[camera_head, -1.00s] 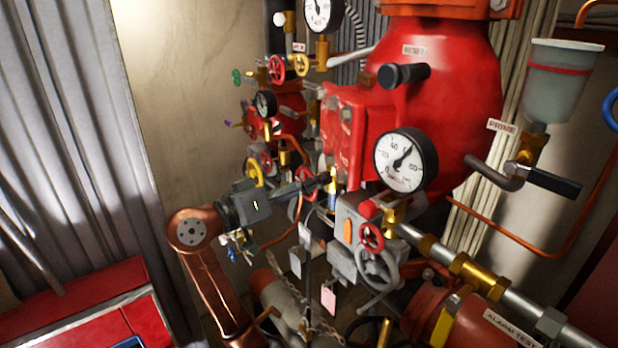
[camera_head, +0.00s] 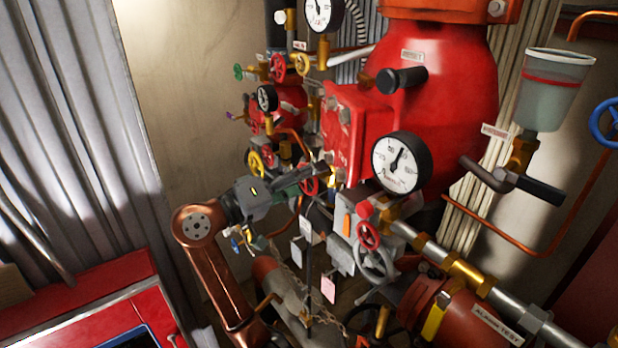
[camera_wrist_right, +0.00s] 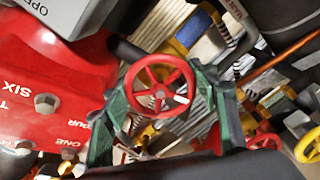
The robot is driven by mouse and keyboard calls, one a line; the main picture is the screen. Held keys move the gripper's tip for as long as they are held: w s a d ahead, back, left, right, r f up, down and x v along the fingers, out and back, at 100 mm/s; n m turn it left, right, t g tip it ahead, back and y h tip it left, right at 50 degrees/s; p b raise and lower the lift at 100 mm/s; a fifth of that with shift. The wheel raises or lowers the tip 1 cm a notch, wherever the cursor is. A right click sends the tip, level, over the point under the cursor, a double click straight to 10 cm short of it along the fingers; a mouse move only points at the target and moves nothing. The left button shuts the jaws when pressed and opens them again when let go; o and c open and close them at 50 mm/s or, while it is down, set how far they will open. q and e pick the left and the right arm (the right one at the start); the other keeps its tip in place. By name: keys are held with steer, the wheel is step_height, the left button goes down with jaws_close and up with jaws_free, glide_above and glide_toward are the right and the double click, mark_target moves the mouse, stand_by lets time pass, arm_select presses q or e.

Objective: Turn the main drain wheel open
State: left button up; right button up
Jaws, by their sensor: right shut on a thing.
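A small red spoked handwheel (camera_head: 310,187) sits left of the big red valve body, low beside its bolted cover plate. In the right wrist view the red wheel (camera_wrist_right: 160,93) shows face-on between the two green-grey fingers, with a pale mark on one spoke. My right gripper (camera_head: 315,172) reaches in from the left and is shut on this wheel, one finger on each side of its rim. I cannot read a label that names it as the main drain wheel. My left gripper is not in view.
The bolted red cover plate (camera_head: 345,130) is close beside the right gripper. A pressure gauge (camera_head: 398,162), a red wheel (camera_head: 369,235) and a grey wheel (camera_head: 376,262) are to the right. A yellow wheel (camera_head: 255,162) is just left. Hanging tags and a chain are below.

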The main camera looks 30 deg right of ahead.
steer(key=o, duration=1.2)
steer(key=shift+c, duration=0.2)
steer(key=a, duration=1.2)
steer(key=shift+s, duration=0.45)
steer(key=shift+a, duration=0.1)
